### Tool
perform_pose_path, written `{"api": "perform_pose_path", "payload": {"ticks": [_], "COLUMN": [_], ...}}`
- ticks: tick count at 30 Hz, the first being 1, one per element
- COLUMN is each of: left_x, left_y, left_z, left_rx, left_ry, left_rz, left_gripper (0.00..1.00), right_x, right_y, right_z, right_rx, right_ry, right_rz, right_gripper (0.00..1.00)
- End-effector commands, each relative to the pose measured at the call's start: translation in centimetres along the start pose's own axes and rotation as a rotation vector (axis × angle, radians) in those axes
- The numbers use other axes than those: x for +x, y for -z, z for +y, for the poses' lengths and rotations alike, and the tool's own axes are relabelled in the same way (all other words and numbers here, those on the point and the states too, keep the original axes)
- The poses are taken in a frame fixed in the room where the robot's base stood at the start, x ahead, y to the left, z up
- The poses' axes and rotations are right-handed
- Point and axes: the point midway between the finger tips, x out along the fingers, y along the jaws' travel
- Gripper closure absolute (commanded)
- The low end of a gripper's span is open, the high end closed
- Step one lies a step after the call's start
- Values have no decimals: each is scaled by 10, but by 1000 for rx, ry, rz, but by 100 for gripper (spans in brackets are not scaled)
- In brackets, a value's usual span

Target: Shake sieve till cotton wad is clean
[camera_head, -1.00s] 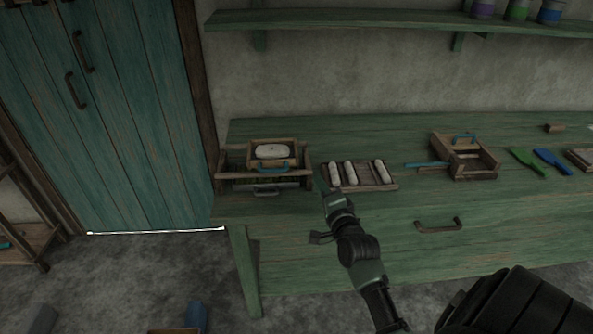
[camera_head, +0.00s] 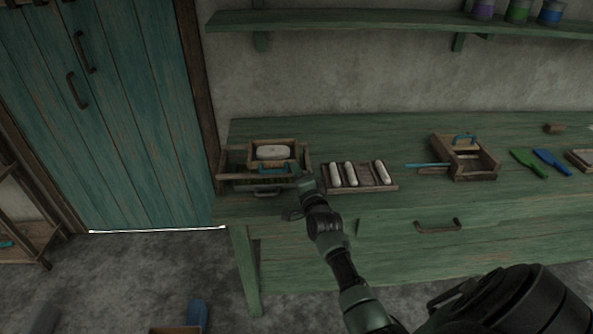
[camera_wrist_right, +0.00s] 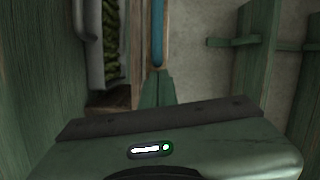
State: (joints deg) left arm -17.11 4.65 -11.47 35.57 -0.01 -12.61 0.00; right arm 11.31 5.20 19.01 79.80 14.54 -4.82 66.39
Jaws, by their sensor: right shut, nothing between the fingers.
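The sieve (camera_head: 258,165) is a small wooden box with a blue handle, resting on a wooden frame (camera_head: 224,170) at the bench's left end. The pale cotton wad (camera_head: 273,152) lies in it; whether it is clean is too small to tell. My right gripper (camera_head: 301,178) is at the frame's right front corner, close to the sieve's handle. In the right wrist view its fingers (camera_wrist_right: 156,77) are together, with the blue handle (camera_wrist_right: 158,35) just beyond their tips. They hold nothing. My left gripper is not in view.
A grey metal handle (camera_head: 268,191) sits low on the frame's front. A tray (camera_head: 360,189) with several white rolls stands close on the right. Farther right are a wooden box (camera_head: 480,172) and green and blue tools.

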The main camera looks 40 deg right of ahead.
Motion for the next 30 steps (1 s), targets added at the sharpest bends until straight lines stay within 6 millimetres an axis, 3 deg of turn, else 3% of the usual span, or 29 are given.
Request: {"api": "perform_pose_path", "payload": {"ticks": [5, 15, 30], "left_x": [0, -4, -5], "left_y": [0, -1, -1], "left_z": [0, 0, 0], "left_rx": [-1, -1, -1], "left_ry": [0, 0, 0], "left_rz": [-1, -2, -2], "left_gripper": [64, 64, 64], "right_x": [0, 13, 14], "right_y": [-2, -56, -58], "right_z": [-1, -11, -12], "right_rx": [2, 6, 0], "right_ry": [0, 0, 0], "right_rz": [0, -1, 0], "right_gripper": [100, 100, 100]}}
